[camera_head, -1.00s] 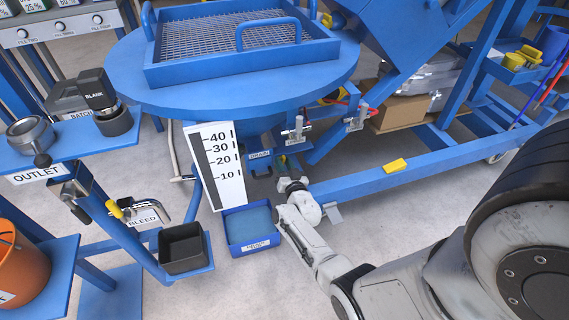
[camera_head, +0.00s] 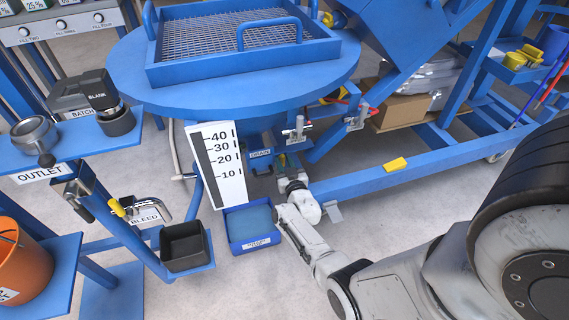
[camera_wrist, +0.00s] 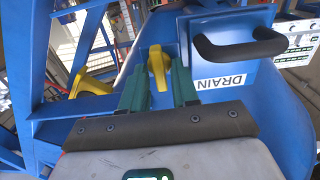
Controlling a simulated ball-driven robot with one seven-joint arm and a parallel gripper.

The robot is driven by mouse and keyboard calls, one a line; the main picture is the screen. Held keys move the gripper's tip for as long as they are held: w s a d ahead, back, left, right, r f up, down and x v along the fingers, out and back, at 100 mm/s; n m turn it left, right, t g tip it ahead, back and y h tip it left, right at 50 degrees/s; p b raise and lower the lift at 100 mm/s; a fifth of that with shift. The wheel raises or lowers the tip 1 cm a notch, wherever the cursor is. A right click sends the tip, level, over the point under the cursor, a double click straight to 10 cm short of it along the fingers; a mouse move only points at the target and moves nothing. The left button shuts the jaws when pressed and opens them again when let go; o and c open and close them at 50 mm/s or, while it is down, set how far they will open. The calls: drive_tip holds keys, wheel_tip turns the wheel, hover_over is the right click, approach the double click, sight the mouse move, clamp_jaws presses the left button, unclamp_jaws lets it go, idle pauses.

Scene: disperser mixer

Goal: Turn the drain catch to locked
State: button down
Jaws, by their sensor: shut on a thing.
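In the wrist view, the yellow drain catch (camera_wrist: 158,66) stands on the blue drain body, left of the DRAIN label (camera_wrist: 220,81). My gripper (camera_wrist: 159,74) has its two green fingers on either side of the catch and is shut on it. The fingers hide the catch's lower sides. A black drain handle (camera_wrist: 240,46) arches to the right of it. In the head view, my gripper (camera_head: 288,161) reaches under the mixer beside the DRAIN label (camera_head: 260,153). The catch cannot be made out there, and no locked marking is readable.
A blue tray (camera_head: 249,240) lies on the floor left of my wrist, below the white level scale (camera_head: 218,165). A blue frame beam with a yellow block (camera_head: 395,164) runs to the right. Another yellow part (camera_wrist: 90,86) sits left of my fingers.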

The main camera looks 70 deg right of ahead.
drive_tip(key=c, duration=1.2)
unclamp_jaws()
drive_tip(key=shift+o, duration=0.2)
drive_tip(key=p+v, duration=0.5)
drive_tip(key=v, duration=0.6)
